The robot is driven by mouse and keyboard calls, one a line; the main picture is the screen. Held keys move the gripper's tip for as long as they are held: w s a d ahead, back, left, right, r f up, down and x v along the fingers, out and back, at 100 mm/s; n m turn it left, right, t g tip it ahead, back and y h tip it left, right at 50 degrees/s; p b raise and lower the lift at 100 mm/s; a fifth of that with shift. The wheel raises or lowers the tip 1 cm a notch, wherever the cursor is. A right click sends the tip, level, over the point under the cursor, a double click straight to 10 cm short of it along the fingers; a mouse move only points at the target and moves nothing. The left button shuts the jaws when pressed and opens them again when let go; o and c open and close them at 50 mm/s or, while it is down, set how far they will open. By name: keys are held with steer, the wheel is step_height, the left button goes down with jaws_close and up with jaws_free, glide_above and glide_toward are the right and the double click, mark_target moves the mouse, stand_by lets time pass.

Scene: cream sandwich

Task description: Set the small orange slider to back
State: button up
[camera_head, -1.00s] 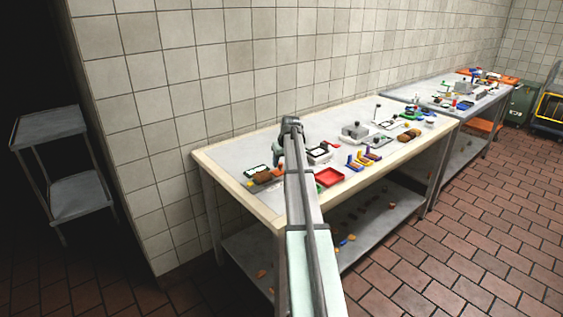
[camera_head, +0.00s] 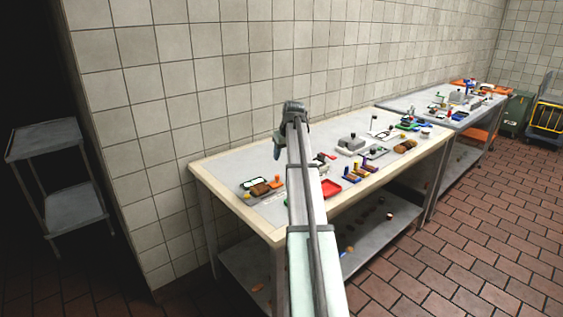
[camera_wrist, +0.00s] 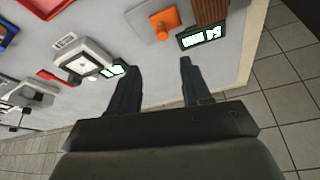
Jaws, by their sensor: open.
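A small orange knob (camera_wrist: 165,19), likely the slider, stands on a pale grey plate at the top of the wrist view. An orange piece that is probably the same one shows in the head view (camera_head: 277,181), beside a brown item near the table's left end. My gripper (camera_wrist: 159,64) is open and empty, its two dark fingers apart above the bare tabletop. The knob lies beyond the fingertips, not between them. In the head view my gripper (camera_head: 279,147) hangs over the table. The slider's track and its setting are too small to tell.
A lit display (camera_wrist: 203,36) sits beside the brown item (camera_wrist: 208,10), right of the knob. A white-and-grey device (camera_wrist: 88,62) stands to the left. A red tray (camera_head: 330,187) and several coloured pegs are farther right on the table (camera_head: 212,170). The wall is close behind.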

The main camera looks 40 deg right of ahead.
steer(key=shift+v, duration=0.8)
